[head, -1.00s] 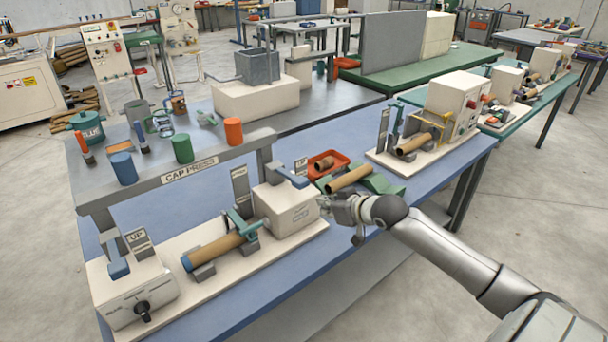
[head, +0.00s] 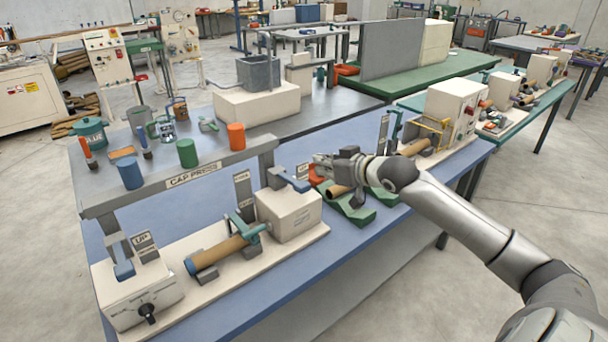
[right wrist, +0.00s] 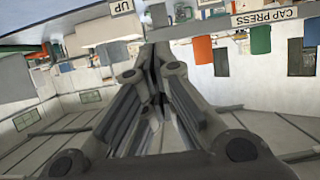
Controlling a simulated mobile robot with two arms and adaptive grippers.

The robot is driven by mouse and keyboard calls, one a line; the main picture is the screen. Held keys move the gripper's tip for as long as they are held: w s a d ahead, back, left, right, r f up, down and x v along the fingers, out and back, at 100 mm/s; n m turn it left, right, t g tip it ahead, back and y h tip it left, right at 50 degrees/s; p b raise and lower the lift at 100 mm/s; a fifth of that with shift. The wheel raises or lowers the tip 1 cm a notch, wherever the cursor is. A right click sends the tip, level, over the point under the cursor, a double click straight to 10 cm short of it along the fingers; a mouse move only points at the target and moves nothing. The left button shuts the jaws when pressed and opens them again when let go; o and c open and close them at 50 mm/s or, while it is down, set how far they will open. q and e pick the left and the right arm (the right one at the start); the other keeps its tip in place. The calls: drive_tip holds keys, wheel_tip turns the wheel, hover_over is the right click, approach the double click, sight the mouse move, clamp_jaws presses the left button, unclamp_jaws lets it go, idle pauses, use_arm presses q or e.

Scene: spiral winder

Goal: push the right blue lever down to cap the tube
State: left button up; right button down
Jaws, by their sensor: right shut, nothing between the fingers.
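The right blue lever (head: 290,181) sticks out above the white right-hand block (head: 290,215) of the cap press. A brown tube (head: 220,252) lies in grey cradles left of that block, with a blue piece on its left end and a teal clamp (head: 246,230) over its right part. My right gripper (head: 318,165) is shut and empty, just behind and to the right of the lever, seemingly apart from it. In the right wrist view the shut fingers (right wrist: 155,58) point toward the press. The left gripper is not in view.
A left blue lever (head: 123,270) sits over the left block with the black knob (head: 147,311). The grey CAP PRESS shelf (head: 190,180) carries coloured cylinders.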

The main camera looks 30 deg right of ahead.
drive_tip(key=p, duration=0.3)
hover_over(304, 185)
drive_tip(key=f, duration=0.3)
drive_tip(key=shift+w+a, duration=0.15)
drive_tip(key=shift+w, duration=0.2)
drive_tip(key=f, duration=0.3)
drive_tip(key=shift+s, duration=0.3)
drive_tip(key=shift+s+f+p, duration=0.15)
drive_tip(key=shift+f+p, duration=0.2)
drive_tip(key=shift+f, duration=0.25)
drive_tip(key=shift+f, duration=0.1)
